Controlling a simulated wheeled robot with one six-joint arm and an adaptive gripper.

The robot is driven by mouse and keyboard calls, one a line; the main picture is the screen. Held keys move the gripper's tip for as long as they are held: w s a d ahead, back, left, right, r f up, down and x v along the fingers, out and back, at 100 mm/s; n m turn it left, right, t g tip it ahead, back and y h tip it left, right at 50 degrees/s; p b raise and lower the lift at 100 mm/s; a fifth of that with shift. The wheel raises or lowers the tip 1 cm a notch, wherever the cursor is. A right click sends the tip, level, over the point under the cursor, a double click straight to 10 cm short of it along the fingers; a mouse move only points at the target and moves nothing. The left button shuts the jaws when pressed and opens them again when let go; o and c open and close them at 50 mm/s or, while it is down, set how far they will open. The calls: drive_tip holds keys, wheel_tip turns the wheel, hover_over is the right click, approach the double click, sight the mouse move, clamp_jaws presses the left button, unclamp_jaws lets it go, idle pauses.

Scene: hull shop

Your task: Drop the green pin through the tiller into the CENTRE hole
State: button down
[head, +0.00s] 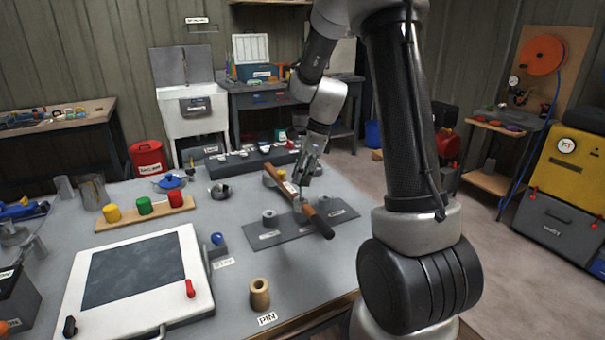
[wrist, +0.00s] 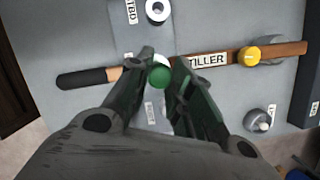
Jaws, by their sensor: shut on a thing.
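The tiller (head: 284,184) is a wooden bar with a dark grip. It lies across a grey base plate (head: 346,212); its label (wrist: 207,60) and a yellow knob (wrist: 250,56) on the bar show in the wrist view. My gripper (head: 301,193) is over the tiller, its fingers closed around the green pin (wrist: 160,77), seen end-on in the wrist view. A pale round part (wrist: 161,61) shows just beyond the pin. The centre hole is hidden, and I cannot tell whether the pin is in or above the tiller.
A post (head: 268,215) stands on the plate beside the tiller. In front are an empty-looking wooden holder (head: 260,293) with a PIN label (head: 267,318) and a white-framed panel (head: 190,238). A wooden rack (head: 125,222) with yellow, green and red pieces stands left.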

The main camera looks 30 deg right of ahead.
drive_tip(key=shift+f, duration=2.35)
idle(0.7)
drive_tip(key=c, duration=0.8)
unclamp_jaws()
drive_tip(key=shift+r, duration=4)
